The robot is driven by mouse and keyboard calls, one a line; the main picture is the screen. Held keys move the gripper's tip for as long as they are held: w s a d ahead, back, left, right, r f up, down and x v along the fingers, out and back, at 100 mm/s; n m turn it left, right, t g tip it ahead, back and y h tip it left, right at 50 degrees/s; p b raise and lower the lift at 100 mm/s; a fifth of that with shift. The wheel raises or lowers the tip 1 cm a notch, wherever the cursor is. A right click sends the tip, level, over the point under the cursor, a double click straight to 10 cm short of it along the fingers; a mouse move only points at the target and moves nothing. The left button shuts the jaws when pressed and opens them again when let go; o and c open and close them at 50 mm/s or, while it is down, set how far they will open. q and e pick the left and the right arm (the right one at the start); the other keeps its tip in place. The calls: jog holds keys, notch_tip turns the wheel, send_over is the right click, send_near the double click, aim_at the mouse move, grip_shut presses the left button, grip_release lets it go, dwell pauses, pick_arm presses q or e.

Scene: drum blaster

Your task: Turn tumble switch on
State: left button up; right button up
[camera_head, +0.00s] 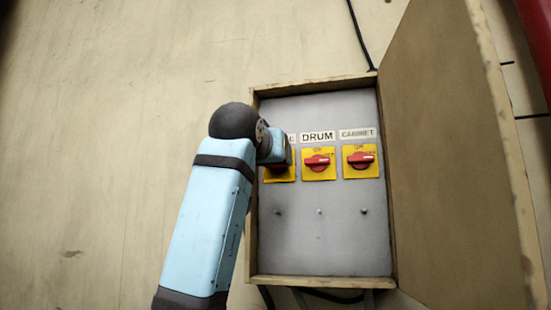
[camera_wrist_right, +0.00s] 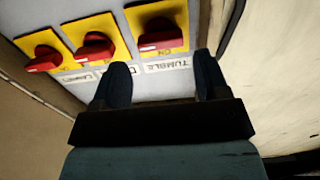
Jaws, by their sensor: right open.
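The tumble switch (camera_wrist_right: 160,32) is a red knob on a yellow plate, with a TUMBLE label (camera_wrist_right: 168,66) beside it in the right wrist view. Its handle lies roughly across the plate, and ON is printed on the label side. In the head view my arm covers most of it, leaving the lower part of its yellow plate (camera_head: 281,175) showing. My right gripper (camera_wrist_right: 163,78) is open, with its two dark fingers apart and nothing between them. The fingertips point toward the tumble switch, apart from the knob. My left gripper is not in view.
The drum switch (camera_head: 318,162) and cabinet switch (camera_head: 361,158) sit to the right on the grey panel (camera_head: 335,245). A wooden box frame (camera_head: 320,281) surrounds the panel. Its door (camera_head: 450,170) stands open on the right. The wall at left is clear.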

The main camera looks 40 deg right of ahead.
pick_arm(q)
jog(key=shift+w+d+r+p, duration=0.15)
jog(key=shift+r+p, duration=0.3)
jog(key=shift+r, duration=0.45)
pick_arm(e)
jog(key=shift+x, duration=2.6)
jog(key=c, duration=0.6)
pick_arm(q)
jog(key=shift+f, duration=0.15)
pick_arm(e)
jog(key=shift+c, duration=0.2)
